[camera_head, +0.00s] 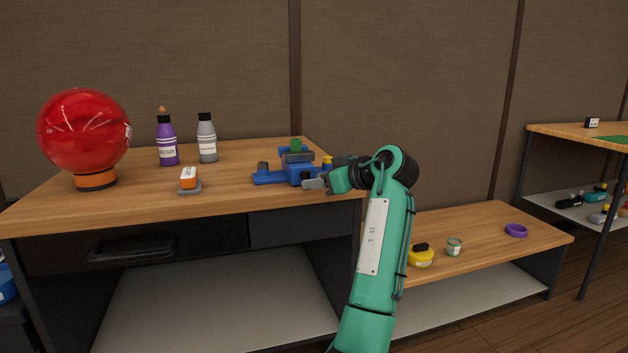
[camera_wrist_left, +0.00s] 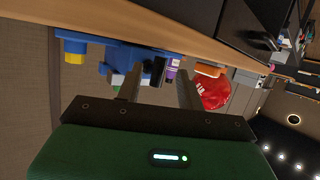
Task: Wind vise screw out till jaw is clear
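The blue vise (camera_head: 299,172) stands at the right end of the wooden workbench, with grey jaws and a green piece at its top. In the left wrist view the vise (camera_wrist_left: 120,50) appears beyond the fingers. My left gripper (camera_head: 312,184) is at the vise's front right side. In the wrist view its two fingers (camera_wrist_left: 160,84) are apart, with a small dark piece (camera_wrist_left: 158,71) showing between their tips; I cannot tell if it is the screw's handle. Neither finger clearly touches it. The screw itself is not clear. My right gripper is out of view.
On the workbench (camera_head: 235,195) stand a red ball (camera_head: 84,130) on an orange ring, a purple bottle (camera_head: 166,143), a grey bottle (camera_head: 207,140) and an orange-and-white item (camera_head: 189,179). A lower shelf (camera_head: 490,235) to the right holds a yellow item (camera_head: 421,257), a small can (camera_head: 454,246) and a purple ring (camera_head: 516,230).

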